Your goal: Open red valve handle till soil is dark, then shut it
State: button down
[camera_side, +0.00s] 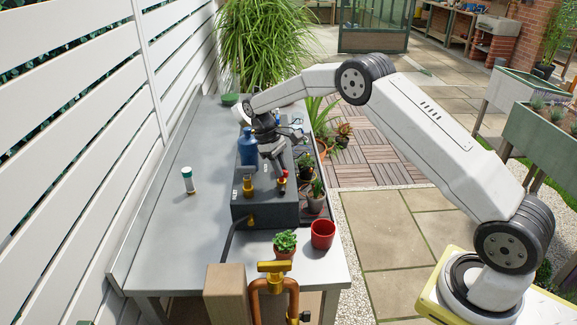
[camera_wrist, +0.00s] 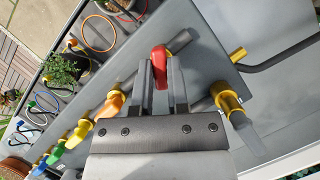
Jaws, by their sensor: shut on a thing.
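The red valve handle (camera_wrist: 159,57) is between my two fingertips in the wrist view, with my gripper (camera_wrist: 160,70) shut on it. In the side view my gripper (camera_side: 279,172) reaches down to the same red handle (camera_side: 283,178) near the front right of the dark box (camera_side: 262,211). A red drip loop (camera_wrist: 126,18) shows at the top left of the wrist view. The pot under it is mostly cut off, and I cannot tell how dark its soil is.
Orange (camera_wrist: 111,104), yellow (camera_wrist: 78,132), green (camera_wrist: 57,152) and blue handles line the box. A red pot (camera_side: 322,234) is in front; the left bench is mostly clear.

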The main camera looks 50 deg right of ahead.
jog(key=n+h, duration=0.1)
jog(key=n, duration=0.2)
jog(key=n+t+h, duration=0.1)
jog(key=n, duration=0.3)
jog(key=shift+a, duration=0.1)
jog(key=shift+t, duration=0.3)
jog(key=c, duration=0.6)
grip_release()
jog(key=shift+r, duration=0.1)
jog(key=shift+v, duration=3.85)
jog(key=shift+a, duration=0.2)
